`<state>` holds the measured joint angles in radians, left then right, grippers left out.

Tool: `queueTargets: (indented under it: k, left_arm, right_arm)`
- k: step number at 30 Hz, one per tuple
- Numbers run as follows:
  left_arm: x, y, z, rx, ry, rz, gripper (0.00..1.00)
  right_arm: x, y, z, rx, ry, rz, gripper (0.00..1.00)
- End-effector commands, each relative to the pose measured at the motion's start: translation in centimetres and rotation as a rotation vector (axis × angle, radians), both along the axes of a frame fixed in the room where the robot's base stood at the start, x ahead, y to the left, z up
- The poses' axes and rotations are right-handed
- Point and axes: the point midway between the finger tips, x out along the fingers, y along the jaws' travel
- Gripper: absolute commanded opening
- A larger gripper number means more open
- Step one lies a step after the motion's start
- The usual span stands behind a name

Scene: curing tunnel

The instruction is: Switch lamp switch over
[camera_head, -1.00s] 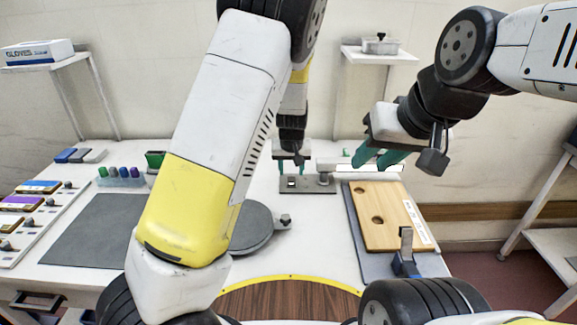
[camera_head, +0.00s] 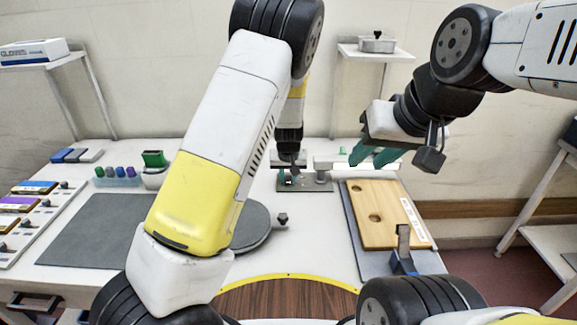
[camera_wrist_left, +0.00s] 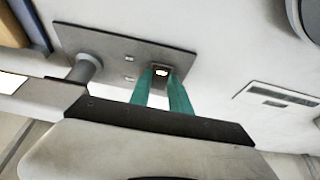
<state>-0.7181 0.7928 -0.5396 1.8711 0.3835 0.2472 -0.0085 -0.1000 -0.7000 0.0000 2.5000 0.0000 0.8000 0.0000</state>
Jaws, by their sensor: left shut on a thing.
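The lamp switch (camera_wrist_left: 160,71) is a small dark block with a bright top on a grey metal plate (camera_wrist_left: 115,50). The plate also shows in the head view (camera_head: 318,187), behind the round grey turntable. My left gripper (camera_head: 291,174) reaches down over the left part of this plate. In the left wrist view its teal fingers (camera_wrist_left: 162,80) are shut on the switch, one on each side. A post on the same plate carries a long white lamp bar (camera_head: 330,165). My right gripper (camera_head: 374,157) is open and empty, with its fingers apart in front of the lamp bar.
A wooden board (camera_head: 385,225) with holes lies on a grey plate at the right, near an upright metal clamp (camera_head: 403,240). My left arm hides part of the table.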

Motion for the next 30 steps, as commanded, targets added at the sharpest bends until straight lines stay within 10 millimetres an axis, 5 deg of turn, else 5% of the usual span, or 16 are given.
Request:
queueTargets:
  k: [28,29,30]
  left_arm:
    - [0.81,-0.08,0.31,-0.001,0.261,0.0,0.0]
    - [0.81,-0.08,0.31,-0.001,0.26,0.0,0.26]
    - [0.81,-0.08,0.31,-0.001,0.26,0.0,0.33]
  right_arm:
    - [0.0,0.0,0.0,0.0,0.0,0.0,0.34]
    - [0.0,0.0,0.0,0.0,0.0,0.0,0.34]
    - [0.0,0.0,0.0,0.0,0.0,0.0,0.34]
